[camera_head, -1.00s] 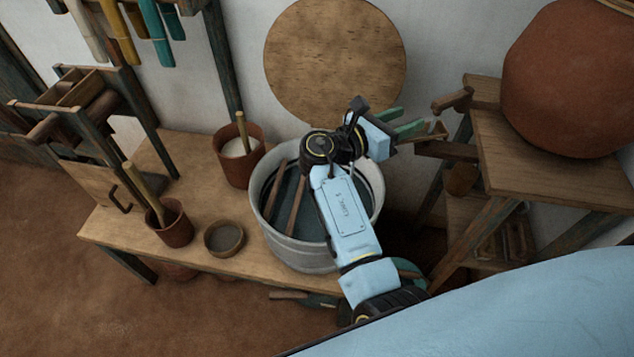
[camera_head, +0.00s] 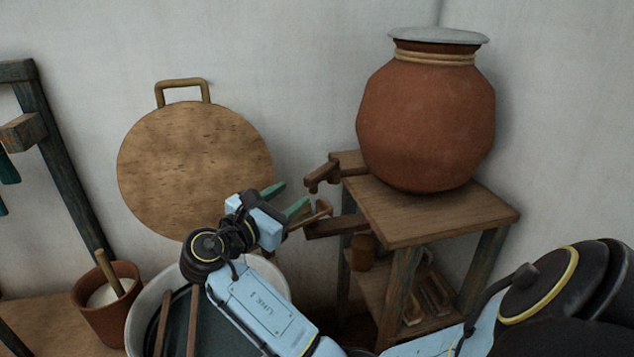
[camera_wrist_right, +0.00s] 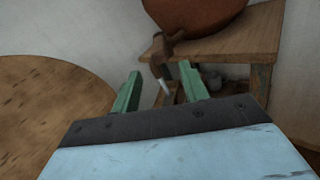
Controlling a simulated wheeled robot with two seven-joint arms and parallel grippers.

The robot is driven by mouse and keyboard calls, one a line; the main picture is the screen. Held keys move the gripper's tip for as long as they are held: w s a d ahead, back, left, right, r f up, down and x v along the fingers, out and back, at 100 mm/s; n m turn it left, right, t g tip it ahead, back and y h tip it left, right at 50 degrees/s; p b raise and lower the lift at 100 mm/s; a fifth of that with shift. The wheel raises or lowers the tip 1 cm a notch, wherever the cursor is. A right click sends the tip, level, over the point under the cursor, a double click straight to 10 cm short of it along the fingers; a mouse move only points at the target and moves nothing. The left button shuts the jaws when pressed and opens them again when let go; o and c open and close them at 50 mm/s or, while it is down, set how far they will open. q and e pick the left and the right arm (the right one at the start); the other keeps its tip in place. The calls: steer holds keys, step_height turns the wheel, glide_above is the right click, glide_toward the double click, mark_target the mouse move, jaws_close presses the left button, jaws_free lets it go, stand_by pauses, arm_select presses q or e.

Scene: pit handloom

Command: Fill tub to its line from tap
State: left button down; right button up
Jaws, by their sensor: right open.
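The grey metal tub (camera_head: 272,274) stands at the bottom of the head view, partly hidden by my right arm. Its inside looks dark, and I cannot make out a line or water level. A brown tap (camera_head: 322,176) sticks out to the left below the large clay pot (camera_head: 428,125). My right gripper (camera_head: 291,197) is open and empty, its green fingers pointing toward the tap, just left of it and apart from it. In the right wrist view the tap (camera_wrist_right: 160,52) shows between and beyond the fingers. My left gripper is not in view.
The pot stands on a wooden stand (camera_head: 430,215). A wooden trough (camera_head: 335,227) juts from the stand below the tap. A round wooden board (camera_head: 195,165) leans on the wall behind the tub. A clay pail (camera_head: 103,315) stands left of the tub. Two sticks (camera_head: 192,320) rest in the tub.

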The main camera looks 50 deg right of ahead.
mark_target(317, 177)
steer(key=d, duration=0.3)
steer(key=w+d+b, duration=0.1)
steer(key=d, duration=0.6)
steer(key=shift+w+d+b, duration=0.2)
steer(key=shift+w+b, duration=0.1)
steer(key=shift+b, duration=0.1)
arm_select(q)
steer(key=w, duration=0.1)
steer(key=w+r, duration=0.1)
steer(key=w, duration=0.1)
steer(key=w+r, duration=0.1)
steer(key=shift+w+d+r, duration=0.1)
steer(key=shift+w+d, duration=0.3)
arm_select(e)
jaws_close()
